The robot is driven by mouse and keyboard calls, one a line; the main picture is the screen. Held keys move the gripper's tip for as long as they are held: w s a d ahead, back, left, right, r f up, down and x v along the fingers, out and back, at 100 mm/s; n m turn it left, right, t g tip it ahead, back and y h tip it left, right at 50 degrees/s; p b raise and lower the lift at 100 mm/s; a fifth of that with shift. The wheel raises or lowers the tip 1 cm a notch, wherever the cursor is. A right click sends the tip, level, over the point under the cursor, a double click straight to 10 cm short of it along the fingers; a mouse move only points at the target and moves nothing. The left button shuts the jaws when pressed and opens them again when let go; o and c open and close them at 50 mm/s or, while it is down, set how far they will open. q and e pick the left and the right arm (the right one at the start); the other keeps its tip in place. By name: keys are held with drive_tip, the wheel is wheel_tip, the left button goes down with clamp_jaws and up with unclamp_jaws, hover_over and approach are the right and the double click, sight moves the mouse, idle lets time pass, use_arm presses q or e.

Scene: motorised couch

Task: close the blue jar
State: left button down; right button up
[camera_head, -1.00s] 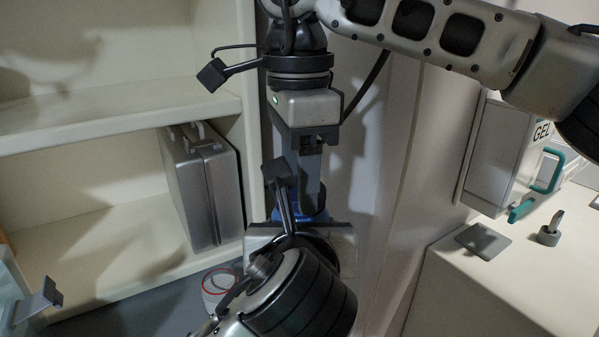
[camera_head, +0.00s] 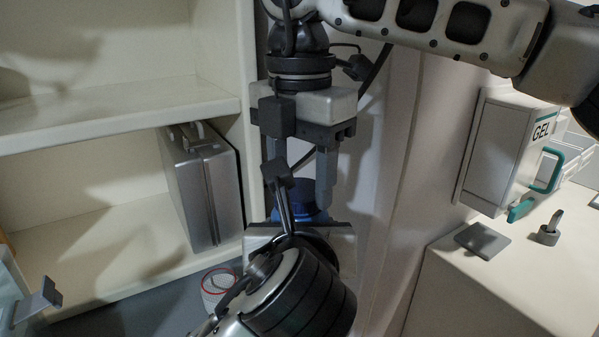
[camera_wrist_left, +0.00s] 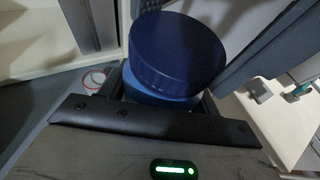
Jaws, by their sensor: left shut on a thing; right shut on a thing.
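The blue jar (camera_wrist_left: 160,97) is upright in my left gripper (camera_head: 300,232), which is shut on its body. Its dark blue lid (camera_wrist_left: 178,48) sits on top in the left wrist view. In the head view the lid (camera_head: 302,193) shows between the fingers of my right gripper (camera_head: 299,190), which points down from above and is shut on it. Most of the jar body is hidden by my left gripper in the head view. I cannot tell how tightly the lid is seated.
A silver case (camera_head: 203,187) stands on the lower shelf at left. A white GEL dispenser (camera_head: 508,150) hangs on the right wall above a white counter (camera_head: 470,300). A red-and-white round item (camera_head: 217,284) is low behind my left arm.

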drive_tip(key=m, duration=1.1)
drive_tip(key=o, duration=1)
drive_tip(key=shift+s, duration=0.1)
drive_tip(key=shift+f, duration=0.1)
drive_tip(key=shift+s, duration=0.1)
drive_tip(key=r, duration=1.2)
drive_tip(key=shift+w+r, duration=0.15)
drive_tip(key=shift+w, duration=0.05)
